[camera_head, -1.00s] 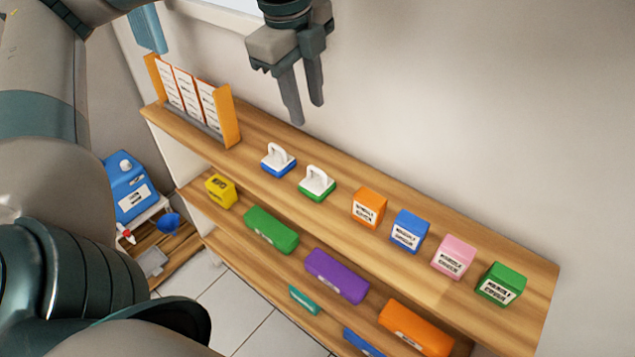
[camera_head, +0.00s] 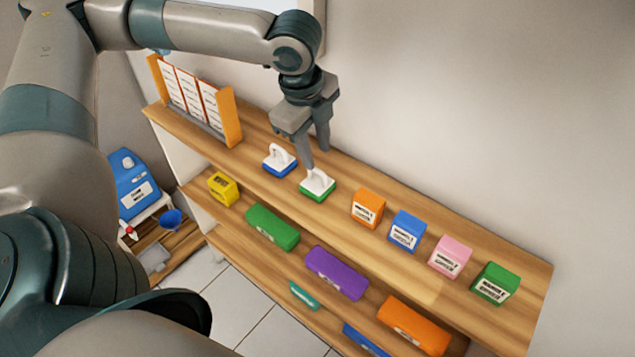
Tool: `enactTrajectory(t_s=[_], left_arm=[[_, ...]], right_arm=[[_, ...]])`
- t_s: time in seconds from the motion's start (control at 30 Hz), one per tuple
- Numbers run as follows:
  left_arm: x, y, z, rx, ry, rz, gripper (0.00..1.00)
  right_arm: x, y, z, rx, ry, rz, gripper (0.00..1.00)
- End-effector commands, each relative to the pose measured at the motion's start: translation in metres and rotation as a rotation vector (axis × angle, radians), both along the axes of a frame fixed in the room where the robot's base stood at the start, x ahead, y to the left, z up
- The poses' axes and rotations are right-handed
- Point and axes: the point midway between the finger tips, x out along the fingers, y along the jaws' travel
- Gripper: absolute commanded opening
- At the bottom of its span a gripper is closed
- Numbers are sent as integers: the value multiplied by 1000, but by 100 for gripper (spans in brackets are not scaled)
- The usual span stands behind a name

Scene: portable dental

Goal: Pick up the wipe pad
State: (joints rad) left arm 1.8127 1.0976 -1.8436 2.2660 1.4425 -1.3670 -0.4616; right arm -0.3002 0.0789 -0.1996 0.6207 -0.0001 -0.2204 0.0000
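Two pads with white tops and looped white handles stand on the top wooden shelf. One has a blue base (camera_head: 279,164) and the other has a green base (camera_head: 317,190). The frames do not show which one is the wipe pad. My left gripper (camera_head: 315,160) is open, fingers pointing down, above and close to the handle of the green-based pad. One finger overlaps that pad's handle in the picture; I cannot tell whether they touch. The blue-based pad is just left of the fingers. My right gripper is not in view.
Orange (camera_head: 368,208), blue (camera_head: 407,231), pink (camera_head: 450,256) and green (camera_head: 495,283) boxes stand to the right on the top shelf (camera_head: 530,300). An orange-ended document rack (camera_head: 231,117) stands at the left. Lower shelves hold coloured packs. The wall is close behind.

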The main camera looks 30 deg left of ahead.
Motion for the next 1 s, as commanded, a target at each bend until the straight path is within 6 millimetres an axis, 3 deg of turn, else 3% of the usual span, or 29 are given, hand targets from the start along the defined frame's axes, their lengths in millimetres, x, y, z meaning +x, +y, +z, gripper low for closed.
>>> enactTrajectory(t_s=[0.33,0.7,1.0], left_arm=[[-1,-2,-4,2,2,-2,32],[0,-8,-45,1,3,-1,32],[2,-8,-52,0,0,-1,32]], right_arm=[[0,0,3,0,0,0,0],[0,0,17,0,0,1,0],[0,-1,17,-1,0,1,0]])
